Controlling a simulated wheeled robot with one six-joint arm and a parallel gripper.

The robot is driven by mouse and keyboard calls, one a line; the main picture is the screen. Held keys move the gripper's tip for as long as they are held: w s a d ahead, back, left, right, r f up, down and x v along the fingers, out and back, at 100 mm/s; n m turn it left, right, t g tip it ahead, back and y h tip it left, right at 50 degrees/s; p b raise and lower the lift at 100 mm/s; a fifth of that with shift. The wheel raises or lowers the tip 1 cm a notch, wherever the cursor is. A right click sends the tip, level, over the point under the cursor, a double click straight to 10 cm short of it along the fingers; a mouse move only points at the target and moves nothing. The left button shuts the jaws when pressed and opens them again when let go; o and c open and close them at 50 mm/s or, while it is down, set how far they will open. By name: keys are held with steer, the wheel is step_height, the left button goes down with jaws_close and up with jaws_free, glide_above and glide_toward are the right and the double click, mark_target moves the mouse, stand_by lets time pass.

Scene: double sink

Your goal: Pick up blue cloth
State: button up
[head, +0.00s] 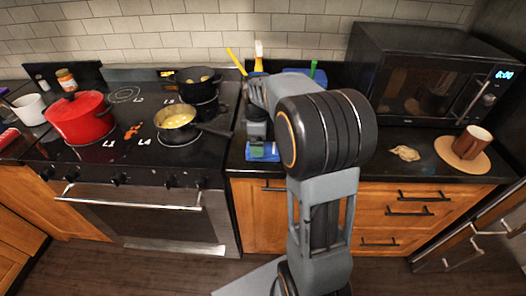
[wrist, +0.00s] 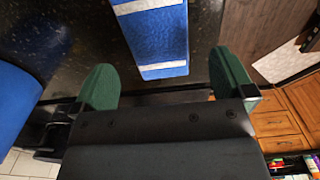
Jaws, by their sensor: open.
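The blue cloth (head: 262,154) lies flat on the black counter, right of the stove and near the front edge. My arm and gripper partly hide it in the head view. In the wrist view the cloth (wrist: 160,38) is blue with white bands and lies between and beyond my green fingertips. My gripper (wrist: 162,66) is open and empty, with a finger to each side of the cloth's line. In the head view my gripper (head: 257,143) points down over the cloth. I cannot tell whether it touches it.
A blue object (wrist: 15,98) stands close at the left of the wrist view. The stove (head: 130,130) holds a red pot (head: 80,118) and a yellow-filled pan (head: 176,120). A microwave (head: 420,80), a crumpled beige item (head: 405,153) and a brown mug (head: 472,142) are to the right.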

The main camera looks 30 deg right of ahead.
steer(key=shift+d+f, duration=0.1)
steer(key=shift+f, duration=1.95)
steer(key=c, duration=1)
